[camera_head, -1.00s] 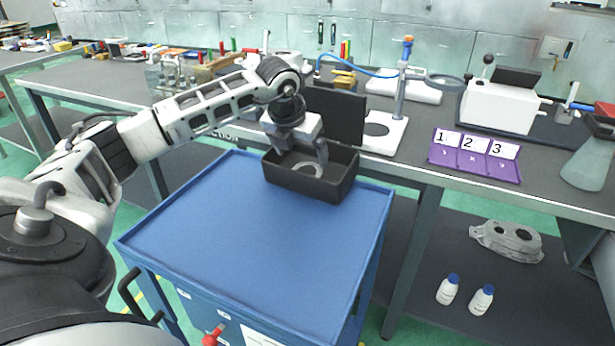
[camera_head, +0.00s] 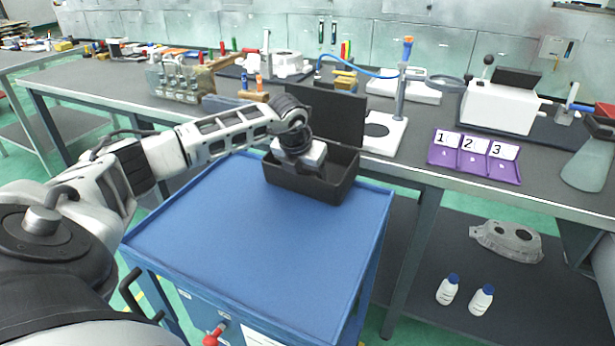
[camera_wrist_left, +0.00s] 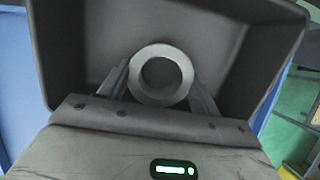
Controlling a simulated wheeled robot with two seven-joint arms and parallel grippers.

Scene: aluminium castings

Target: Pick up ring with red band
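A metal ring (camera_wrist_left: 161,75) lies in the dark box (camera_wrist_left: 75,60) in the left wrist view. It looks plain silver-grey; no red band shows on the visible side. My left gripper (camera_wrist_left: 160,84) is open, with one finger on each side of the ring. I cannot tell whether the fingers touch it. In the head view my left gripper (camera_head: 305,172) reaches down into the open black box (camera_head: 308,188), and the ring is hidden behind it. My right gripper is not in view.
The box stands at the back of a blue cart top (camera_head: 250,240), whose remaining surface is clear. Its raised lid (camera_head: 335,115) stands behind the gripper. A purple tray (camera_head: 475,160) marked 1, 2, 3 lies on the grey bench to the right.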

